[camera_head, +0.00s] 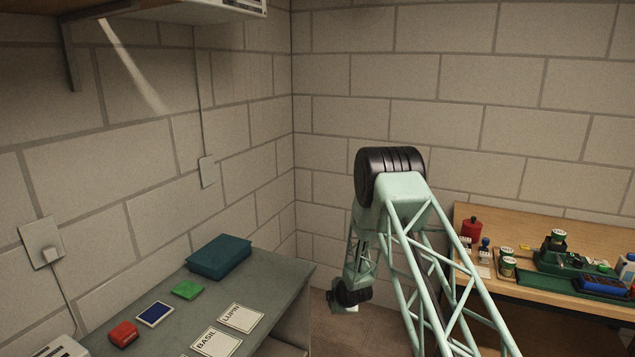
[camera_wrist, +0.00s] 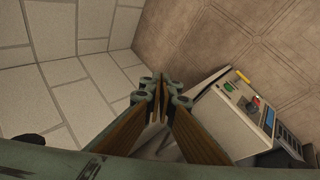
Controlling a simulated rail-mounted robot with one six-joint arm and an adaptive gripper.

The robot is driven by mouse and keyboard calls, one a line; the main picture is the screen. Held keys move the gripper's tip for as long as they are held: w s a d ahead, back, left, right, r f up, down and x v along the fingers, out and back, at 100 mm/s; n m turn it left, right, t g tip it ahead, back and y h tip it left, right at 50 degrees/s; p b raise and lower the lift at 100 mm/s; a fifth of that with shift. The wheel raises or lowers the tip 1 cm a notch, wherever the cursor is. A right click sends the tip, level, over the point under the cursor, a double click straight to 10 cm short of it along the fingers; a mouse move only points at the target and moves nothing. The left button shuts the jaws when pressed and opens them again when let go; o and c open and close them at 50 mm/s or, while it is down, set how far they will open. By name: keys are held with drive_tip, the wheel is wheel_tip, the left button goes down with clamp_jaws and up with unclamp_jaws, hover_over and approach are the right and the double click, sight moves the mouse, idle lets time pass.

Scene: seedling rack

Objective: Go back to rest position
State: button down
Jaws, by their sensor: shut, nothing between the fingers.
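My gripper shows in the wrist view (camera_wrist: 160,82), with its two brown-sided fingers drawn together at the tips. It is shut and holds nothing. In the head view the arm rises to a dark elbow joint, and its far end hangs down behind the lattice link, in the gap between the two benches. My gripper is too small and partly hidden there to make out its fingers. The wrist view looks toward the block wall and the floor, and nothing touches the fingertips.
A grey-green bench (camera_head: 174,314) at left holds a teal box (camera_head: 219,257), a green block (camera_head: 187,290), a red item (camera_head: 123,333) and cards labelled BASIL and LUPIN. A wooden bench (camera_head: 590,233) at right holds jars and a green rack. A shelf (camera_head: 110,12) overhangs upper left.

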drive_tip(key=s+d+r+m+h, duration=0.1)
drive_tip(key=s+d+r+m, duration=0.15)
drive_tip(key=r, duration=1.05)
drive_tip(key=s+d+r+m, duration=0.2)
drive_tip(key=s+d+r, duration=0.15)
drive_tip(key=r, duration=0.85)
drive_tip(key=s+d+r+m+g, duration=0.1)
drive_tip(key=s+d+r+m, duration=0.1)
drive_tip(key=s+r, duration=0.7)
drive_tip(key=s+d+r+m+g, duration=0.1)
drive_tip(key=s+d+r+m, duration=0.15)
drive_tip(key=s+r, duration=0.7)
drive_tip(key=s+d+r+m, duration=0.1)
drive_tip(key=s+r+m, duration=0.1)
drive_tip(key=s+r, duration=0.45)
drive_tip(key=s+d+r+m+g+h, duration=0.1)
drive_tip(key=s+r, duration=0.2)
drive_tip(key=s, duration=0.7)
drive_tip(key=s+d+r+m, duration=0.2)
drive_tip(key=s+r, duration=0.3)
drive_tip(key=s, duration=0.3)
drive_tip(key=s+m+g, duration=0.1)
drive_tip(key=s+m, duration=0.3)
drive_tip(key=s, duration=2.2)
drive_tip(key=shift+s+d+r, duration=0.15)
drive_tip(key=shift+s+r, duration=0.1)
drive_tip(key=shift+s, duration=0.05)
